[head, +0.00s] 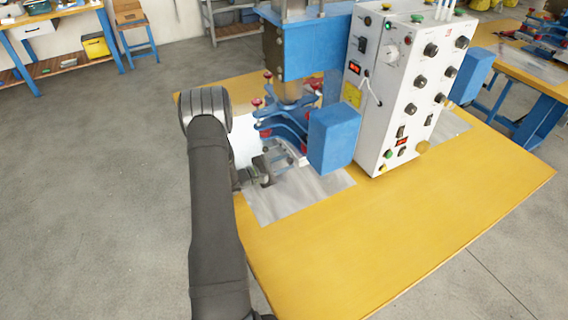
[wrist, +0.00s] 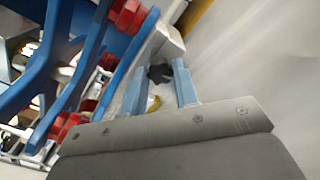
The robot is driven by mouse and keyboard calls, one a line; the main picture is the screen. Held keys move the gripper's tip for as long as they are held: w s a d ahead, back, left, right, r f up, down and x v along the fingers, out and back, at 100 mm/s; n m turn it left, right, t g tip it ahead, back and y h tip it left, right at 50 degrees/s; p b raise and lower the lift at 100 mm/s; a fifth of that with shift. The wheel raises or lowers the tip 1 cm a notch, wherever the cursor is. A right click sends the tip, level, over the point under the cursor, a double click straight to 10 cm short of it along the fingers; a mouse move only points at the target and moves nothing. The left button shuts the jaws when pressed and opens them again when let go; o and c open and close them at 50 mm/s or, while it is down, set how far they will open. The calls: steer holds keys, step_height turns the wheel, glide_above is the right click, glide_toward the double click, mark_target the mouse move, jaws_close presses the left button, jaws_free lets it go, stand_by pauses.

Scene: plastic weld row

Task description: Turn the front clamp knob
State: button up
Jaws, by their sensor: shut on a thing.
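The welding machine's blue clamp frame (head: 285,122) stands on a light metal plate, with small red knobs (head: 256,103) on top. In the wrist view its blue arms (wrist: 75,75) and red parts (wrist: 127,14) fill the left side. My gripper (head: 266,172) is low in front of the clamp frame, near the plate. In the wrist view my gripper (wrist: 164,80) has its two pale blue fingers on either side of a small dark knob (wrist: 160,73), and is shut on it. The knob appears to be the front clamp knob. In the head view it is hidden or too small to make out.
A white control box (head: 405,75) with black dials stands right of the clamp. A blue block (head: 334,138) juts out close to my gripper's right. The yellow table (head: 400,225) is clear at the front. Another workbench (head: 530,65) stands at the far right.

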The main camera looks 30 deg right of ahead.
steer(key=shift+n, duration=0.3)
steer(key=n, duration=1.2)
steer(key=shift+w+n, duration=0.1)
steer(key=shift+n, duration=2.2)
steer(key=o, duration=1)
steer(key=shift+c, duration=0.2)
